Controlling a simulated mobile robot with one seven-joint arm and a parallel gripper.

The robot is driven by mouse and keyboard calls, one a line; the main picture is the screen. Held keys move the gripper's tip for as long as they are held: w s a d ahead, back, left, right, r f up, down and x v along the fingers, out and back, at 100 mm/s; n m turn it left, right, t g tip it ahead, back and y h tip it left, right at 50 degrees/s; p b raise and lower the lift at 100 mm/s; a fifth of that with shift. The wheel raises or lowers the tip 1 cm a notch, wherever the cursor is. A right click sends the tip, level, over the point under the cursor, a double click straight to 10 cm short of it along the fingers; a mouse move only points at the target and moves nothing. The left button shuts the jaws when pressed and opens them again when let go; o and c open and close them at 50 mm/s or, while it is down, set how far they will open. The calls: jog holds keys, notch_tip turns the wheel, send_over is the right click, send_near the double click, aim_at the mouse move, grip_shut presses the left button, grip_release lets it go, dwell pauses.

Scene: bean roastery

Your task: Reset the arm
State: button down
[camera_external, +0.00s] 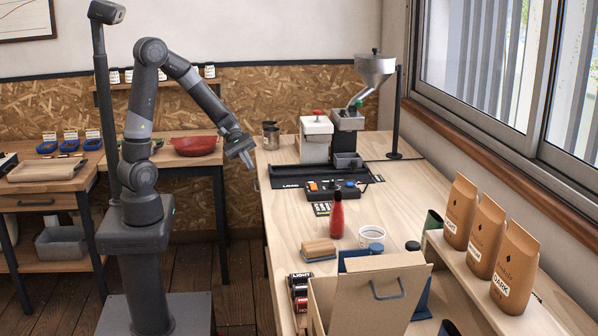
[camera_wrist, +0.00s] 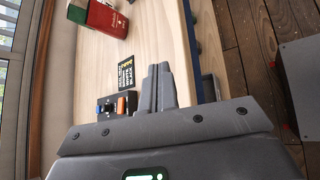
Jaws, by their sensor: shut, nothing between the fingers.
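My arm stands on its column at the left of the external view and reaches right toward the long wooden table. My gripper (camera_external: 247,164) hangs just off the table's left edge, tilted downward. In the wrist view my gripper (camera_wrist: 159,70) has its two fingers together, with nothing between them. No object is held.
Paper bags (camera_external: 487,237) line a right shelf. A red bowl (camera_external: 195,145) sits on the rear bench.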

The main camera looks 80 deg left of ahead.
jog(key=s+d+r+m+y, duration=0.1)
jog(key=s+r+m+y, duration=0.9)
jog(key=s+m, duration=0.5)
jog(key=shift+s+d+r+m+t+y, duration=0.3)
jog(key=shift+s+d+r+m, duration=0.1)
jog(key=shift+r+m, duration=0.2)
dwell(1.5)
